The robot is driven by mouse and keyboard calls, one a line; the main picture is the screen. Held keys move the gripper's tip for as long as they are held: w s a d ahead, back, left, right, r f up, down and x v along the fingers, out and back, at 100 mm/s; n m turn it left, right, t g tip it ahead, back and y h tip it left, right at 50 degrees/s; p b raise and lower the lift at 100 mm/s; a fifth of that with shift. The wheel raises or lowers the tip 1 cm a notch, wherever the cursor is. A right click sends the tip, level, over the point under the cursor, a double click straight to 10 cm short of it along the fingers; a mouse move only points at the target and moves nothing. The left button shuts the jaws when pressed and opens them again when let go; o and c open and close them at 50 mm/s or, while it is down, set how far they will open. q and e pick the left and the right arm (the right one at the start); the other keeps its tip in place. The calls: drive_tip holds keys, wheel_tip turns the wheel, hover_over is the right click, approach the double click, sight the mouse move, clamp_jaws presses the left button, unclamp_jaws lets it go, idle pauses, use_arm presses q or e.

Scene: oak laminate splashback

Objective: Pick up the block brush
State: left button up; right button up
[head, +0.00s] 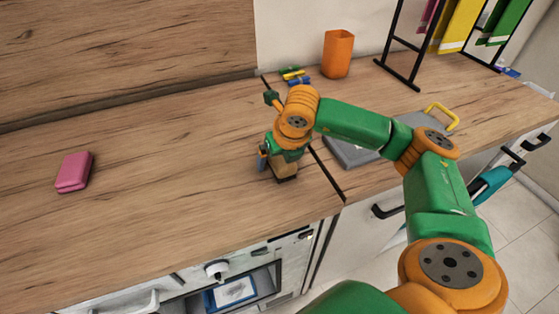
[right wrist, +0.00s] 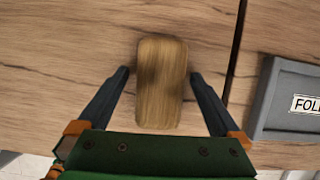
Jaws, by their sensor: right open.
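The block brush shows in the right wrist view as a wooden block (right wrist: 161,85) with rounded corners, lying on the wooden counter. My right gripper (right wrist: 162,78) is open, with one dark finger on each side of the block and a visible gap to each. In the head view my right gripper (head: 278,165) points down at the counter, and the brush (head: 286,178) is mostly hidden behind and under it. I cannot tell how far the fingertips are above the counter. My left gripper is not in view.
An orange cup (head: 338,54), small pegs (head: 295,76) and a black rack (head: 399,70) stand behind.

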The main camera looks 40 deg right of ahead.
drive_tip(key=c, duration=1.5)
drive_tip(key=shift+r, duration=0.1)
drive_tip(key=shift+r+p, duration=0.4)
drive_tip(key=shift+p, duration=0.35)
wheel_tip(320, 180, up, 3)
drive_tip(key=shift+a+f+b, duration=0.1)
drive_tip(key=shift+f+b, duration=0.05)
drive_tip(key=shift+b, duration=1)
drive_tip(key=s+a+r, duration=0.1)
drive_tip(key=a+r, duration=0.2)
drive_tip(key=a, duration=0.1)
drive_tip(key=s+a+r, duration=0.1)
drive_tip(key=a+r, duration=0.2)
drive_tip(key=a, duration=0.2)
drive_tip(key=s+a+r, duration=0.2)
drive_tip(key=a+r, duration=0.1)
drive_tip(key=a, duration=0.1)
drive_tip(key=shift+a+r, duration=0.15)
drive_tip(key=shift+r, duration=0.25)
